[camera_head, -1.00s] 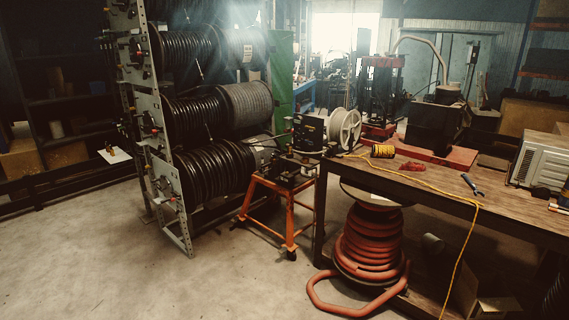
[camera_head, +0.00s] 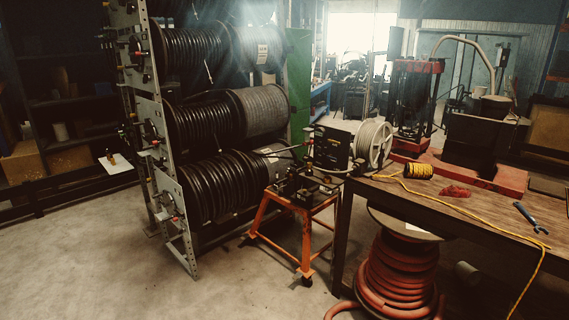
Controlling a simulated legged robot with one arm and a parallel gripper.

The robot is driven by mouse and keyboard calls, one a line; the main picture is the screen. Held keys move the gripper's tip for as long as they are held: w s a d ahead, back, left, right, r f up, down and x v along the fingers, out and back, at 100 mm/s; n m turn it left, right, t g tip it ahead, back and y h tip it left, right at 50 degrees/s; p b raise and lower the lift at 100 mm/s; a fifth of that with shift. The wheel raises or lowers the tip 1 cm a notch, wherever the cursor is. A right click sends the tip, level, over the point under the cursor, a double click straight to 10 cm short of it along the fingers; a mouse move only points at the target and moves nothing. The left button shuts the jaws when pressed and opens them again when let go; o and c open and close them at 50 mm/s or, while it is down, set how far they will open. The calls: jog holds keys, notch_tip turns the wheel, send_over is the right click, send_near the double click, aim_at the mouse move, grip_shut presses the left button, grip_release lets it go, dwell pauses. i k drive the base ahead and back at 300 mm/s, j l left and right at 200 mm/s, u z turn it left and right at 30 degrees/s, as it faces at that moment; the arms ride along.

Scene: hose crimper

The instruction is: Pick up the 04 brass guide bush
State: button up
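I cannot make out a brass guide bush for certain. A small brass-coloured upright piece (camera_head: 111,158) stands at a white sheet or board (camera_head: 122,167) at the left, by the dark shelving. It is too small to tell whether it is the bush or bears a number. My gripper is not in view.
A rack of black hose reels (camera_head: 222,185) stands left of centre. An orange stand (camera_head: 262,218) carries dark machinery. A wooden workbench (camera_head: 475,208) fills the right, with a coiled red hose (camera_head: 398,275) below its edge. The concrete floor (camera_head: 100,260) at left front is clear.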

aim_at(289, 174)
jog(key=i+j+u, duration=0.15)
jog(key=i+u, duration=0.25)
jog(key=i, duration=0.2)
jog(key=i+u, duration=0.4)
jog(key=i, duration=0.2)
jog(key=i+l+u, duration=0.35)
jog(key=i, duration=0.25)
jog(key=i+j+z, duration=0.1)
jog(key=i+z, duration=0.15)
jog(key=i, duration=0.15)
jog(key=i+j+z, duration=0.25)
jog(key=i, duration=0.15)
jog(key=i+l+z, duration=0.15)
jog(key=z, duration=0.35)
jog(key=i+z, duration=0.3)
jog(key=z, duration=0.15)
jog(key=i+z, duration=0.25)
jog(key=z, duration=0.25)
jog(key=i+j+z, duration=0.15)
jog(key=z, duration=0.3)
jog(key=i, duration=0.05)
